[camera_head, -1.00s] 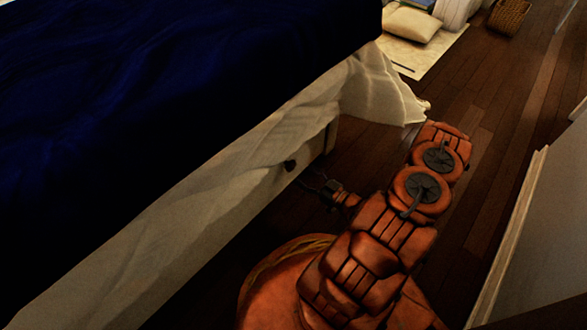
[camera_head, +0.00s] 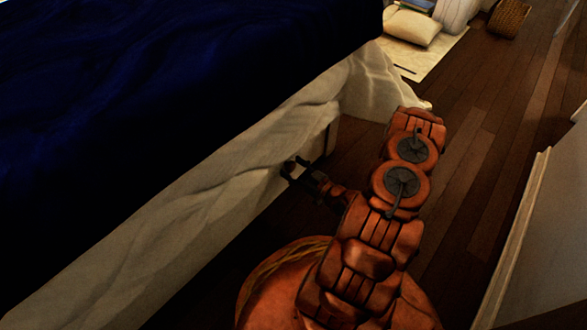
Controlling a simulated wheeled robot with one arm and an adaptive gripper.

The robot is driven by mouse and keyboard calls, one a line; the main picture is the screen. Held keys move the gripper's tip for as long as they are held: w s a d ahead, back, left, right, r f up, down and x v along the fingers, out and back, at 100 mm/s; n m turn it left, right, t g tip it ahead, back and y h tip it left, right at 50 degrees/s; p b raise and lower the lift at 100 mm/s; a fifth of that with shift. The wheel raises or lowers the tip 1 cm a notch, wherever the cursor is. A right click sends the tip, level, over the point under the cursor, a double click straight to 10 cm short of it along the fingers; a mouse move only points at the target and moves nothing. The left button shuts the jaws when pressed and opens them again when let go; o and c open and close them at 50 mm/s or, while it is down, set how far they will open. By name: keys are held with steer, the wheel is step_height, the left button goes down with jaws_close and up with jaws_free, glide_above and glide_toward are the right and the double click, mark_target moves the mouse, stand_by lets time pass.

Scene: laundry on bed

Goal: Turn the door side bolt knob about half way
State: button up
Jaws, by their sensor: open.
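A small dark knob (camera_head: 289,166) sits on the pale side of the bed base, left of my arm. My gripper (camera_head: 294,165) is at the knob with its dark fingers apart. The fingertips overlap the knob in this view, so I cannot tell whether they touch it or lie on both sides of it. No bolt or door is clear here.
The bed with a dark blue cover (camera_head: 170,90) and a pale hanging sheet (camera_head: 375,85) fills the left. Dark wooden floor (camera_head: 470,150) is clear beyond my arm. A cushion (camera_head: 412,28) and a basket (camera_head: 508,18) lie far off. A pale panel (camera_head: 550,220) stands at right.

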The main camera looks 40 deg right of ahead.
steer(key=c, duration=1.1)
